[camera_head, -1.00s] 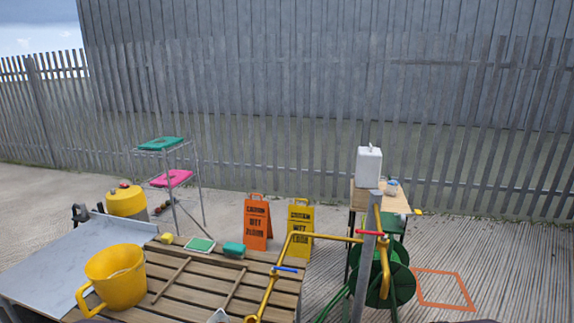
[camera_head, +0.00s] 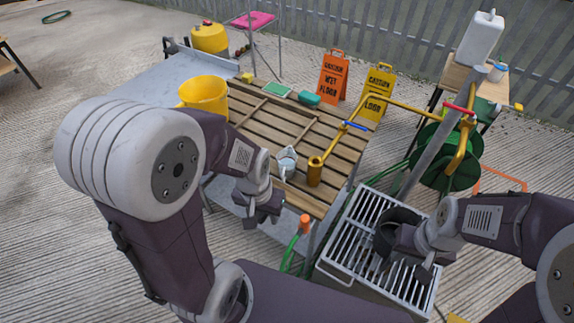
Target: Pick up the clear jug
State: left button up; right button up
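The clear jug (camera_head: 287,162) stands on the slatted wooden table (camera_head: 330,150), near its front edge, beside a brass-coloured tap end (camera_head: 315,171). My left gripper (camera_head: 262,214) hangs in front of the table edge, nearer to me than the jug and a little to its left. It points down, its fingers look apart, and it does not touch the jug. My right gripper (camera_head: 410,270) is over the metal grate at the lower right, well away from the jug. Its fingers look apart, with nothing seen between them.
A yellow bucket (camera_head: 204,96) stands on the table's left part. A dark round vessel (camera_head: 393,226) sits on the grate (camera_head: 352,240), partly behind my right gripper. Yellow pipework (camera_head: 400,107) and a grey post rise right of the jug. An orange-ended green hose (camera_head: 304,226) stands below the table front.

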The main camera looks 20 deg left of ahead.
aim_at(286, 159)
jog(key=z, duration=0.9)
jog(key=k+u, duration=0.2)
jog(key=u, duration=1.25)
